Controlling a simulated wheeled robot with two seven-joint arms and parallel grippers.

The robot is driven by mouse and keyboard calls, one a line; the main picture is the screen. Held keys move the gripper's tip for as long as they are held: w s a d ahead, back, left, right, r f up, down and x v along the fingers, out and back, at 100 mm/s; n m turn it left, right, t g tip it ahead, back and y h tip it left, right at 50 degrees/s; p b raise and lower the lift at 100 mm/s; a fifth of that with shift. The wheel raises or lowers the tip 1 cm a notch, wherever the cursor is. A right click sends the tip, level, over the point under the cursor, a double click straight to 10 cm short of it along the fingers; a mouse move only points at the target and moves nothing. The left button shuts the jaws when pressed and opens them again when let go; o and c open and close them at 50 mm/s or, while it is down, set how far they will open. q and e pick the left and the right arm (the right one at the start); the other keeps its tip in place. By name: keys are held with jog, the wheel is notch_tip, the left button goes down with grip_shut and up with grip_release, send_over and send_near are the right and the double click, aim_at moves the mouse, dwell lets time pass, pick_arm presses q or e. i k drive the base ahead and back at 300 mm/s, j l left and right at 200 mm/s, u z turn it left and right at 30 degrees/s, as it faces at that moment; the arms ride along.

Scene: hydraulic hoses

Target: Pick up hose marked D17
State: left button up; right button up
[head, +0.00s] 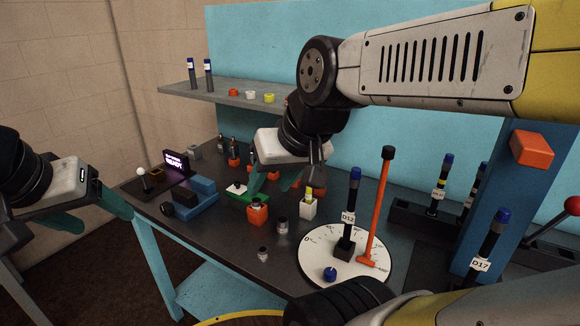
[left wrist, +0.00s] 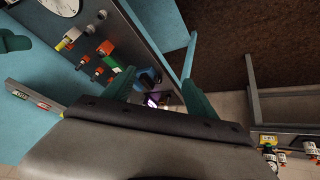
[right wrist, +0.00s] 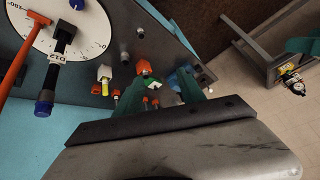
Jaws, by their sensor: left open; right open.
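The hose marked D17 (head: 493,238) stands at the far right of the head view, dark with a blue cap and a white label. Its lower end is cut off by my arm and the frame edge. My right gripper (head: 274,182) is open and empty above the middle of the bench, well left of D17. My left gripper (head: 86,210) is open and empty off the bench's left end. D17 shows in neither wrist view. A similar hose marked D12 (head: 353,200) stands on the round white dial (head: 318,270).
An orange lever (head: 376,210) rises beside D12. A red-knobbed lever (head: 571,205) is near D17. Fittings and a blue vise (head: 190,200) crowd the bench. A shelf (head: 225,100) holds two hoses.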

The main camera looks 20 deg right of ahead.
aim_at(501, 220)
jog(key=z, duration=2.5)
jog(key=k+l+u, duration=0.15)
jog(key=k+u, duration=0.4)
jog(key=u, duration=0.15)
